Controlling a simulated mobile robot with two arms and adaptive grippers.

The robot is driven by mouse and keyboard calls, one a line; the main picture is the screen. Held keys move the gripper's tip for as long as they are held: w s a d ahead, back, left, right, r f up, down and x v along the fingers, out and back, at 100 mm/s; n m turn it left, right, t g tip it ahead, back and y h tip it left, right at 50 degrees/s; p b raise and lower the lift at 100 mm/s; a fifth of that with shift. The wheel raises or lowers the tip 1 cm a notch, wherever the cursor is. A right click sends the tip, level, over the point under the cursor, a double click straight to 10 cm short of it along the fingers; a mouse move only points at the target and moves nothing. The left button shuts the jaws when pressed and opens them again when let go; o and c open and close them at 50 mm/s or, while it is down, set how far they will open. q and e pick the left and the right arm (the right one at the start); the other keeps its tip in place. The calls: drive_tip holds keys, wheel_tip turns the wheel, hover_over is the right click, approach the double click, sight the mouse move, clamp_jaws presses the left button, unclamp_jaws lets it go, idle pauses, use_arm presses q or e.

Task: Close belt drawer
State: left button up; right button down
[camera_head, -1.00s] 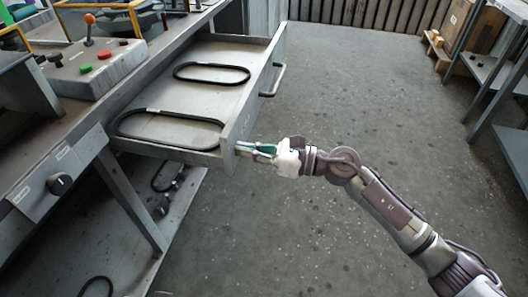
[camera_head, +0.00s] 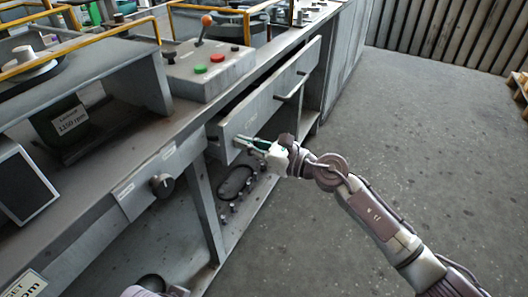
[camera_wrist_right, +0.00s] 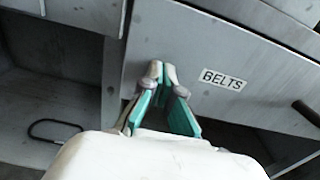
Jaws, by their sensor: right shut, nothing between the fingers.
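The belt drawer (camera_head: 272,98) is a grey metal drawer under the bench, with a dark bar handle (camera_head: 291,88) on its front. In the right wrist view the fingertips (camera_wrist_right: 162,68) appear against the front, left of the label. The drawer's inside is hidden.
A control box (camera_head: 212,70) with red and green buttons and a lever stands on the bench above. A black belt (camera_head: 236,182) lies on the lower shelf under the drawer. Floor to the right is clear; a wooden pallet (camera_head: 520,88) stands at the far right.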

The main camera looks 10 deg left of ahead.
drive_tip(key=x, duration=0.2)
drive_tip(key=shift+w+a, duration=0.1)
drive_tip(key=shift+a, duration=0.2)
drive_tip(key=shift+r, duration=0.25)
